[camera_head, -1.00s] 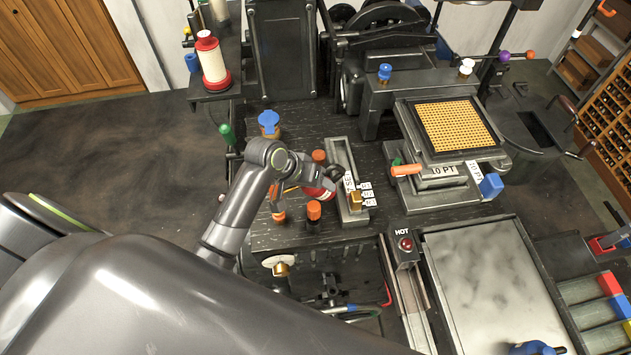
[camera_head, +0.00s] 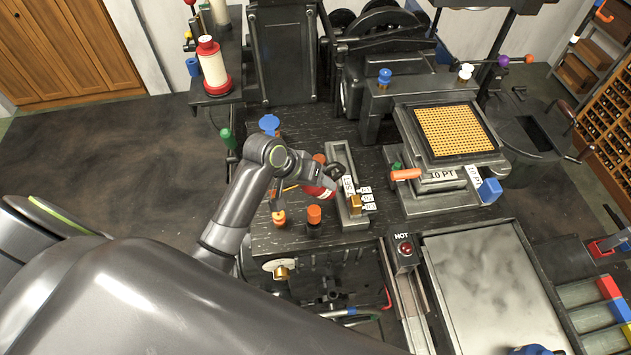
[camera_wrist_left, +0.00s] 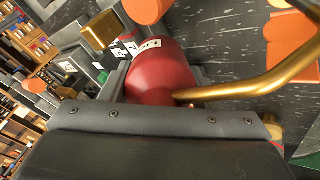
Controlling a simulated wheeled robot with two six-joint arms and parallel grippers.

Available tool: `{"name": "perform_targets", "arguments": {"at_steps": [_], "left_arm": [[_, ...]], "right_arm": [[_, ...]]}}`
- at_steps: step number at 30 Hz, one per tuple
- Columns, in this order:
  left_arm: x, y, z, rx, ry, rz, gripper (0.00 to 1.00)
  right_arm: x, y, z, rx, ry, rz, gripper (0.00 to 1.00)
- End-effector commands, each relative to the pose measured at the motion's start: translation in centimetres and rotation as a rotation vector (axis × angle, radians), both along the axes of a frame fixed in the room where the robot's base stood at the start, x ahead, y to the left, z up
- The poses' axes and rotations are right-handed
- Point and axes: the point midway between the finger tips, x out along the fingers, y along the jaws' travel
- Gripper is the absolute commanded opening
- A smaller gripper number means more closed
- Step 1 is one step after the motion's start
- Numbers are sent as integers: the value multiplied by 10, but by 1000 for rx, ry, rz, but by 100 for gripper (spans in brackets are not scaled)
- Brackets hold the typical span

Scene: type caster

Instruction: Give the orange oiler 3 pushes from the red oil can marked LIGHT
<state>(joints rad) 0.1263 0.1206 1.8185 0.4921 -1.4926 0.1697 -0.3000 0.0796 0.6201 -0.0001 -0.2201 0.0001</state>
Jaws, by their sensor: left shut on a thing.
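My left gripper (camera_head: 328,178) is shut on the red oil can (camera_head: 318,190) and holds it over the dark bench. I cannot tell whether the spout tip touches anything. My right gripper is not in view.
A grey tray (camera_head: 342,160) with a brass block (camera_head: 355,204) and white tags stands right of the can. A blue-topped container (camera_head: 269,124) is behind. A press with an orange handle (camera_head: 405,174) and the HOT plate (camera_head: 480,285) lie further right.

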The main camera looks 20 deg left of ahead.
Motion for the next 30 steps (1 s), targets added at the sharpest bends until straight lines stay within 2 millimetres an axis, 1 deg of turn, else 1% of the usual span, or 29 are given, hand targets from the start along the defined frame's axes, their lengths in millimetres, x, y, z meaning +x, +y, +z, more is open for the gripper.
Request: {"name": "perform_targets", "arguments": {"at_steps": [12,15,30], "left_arm": [[1,0,41,0,-5,-2,28],[1,0,47,0,-4,-1,28],[0,0,48,-1,-1,-1,28]], "right_arm": [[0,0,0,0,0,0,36],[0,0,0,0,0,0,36],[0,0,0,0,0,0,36]]}}
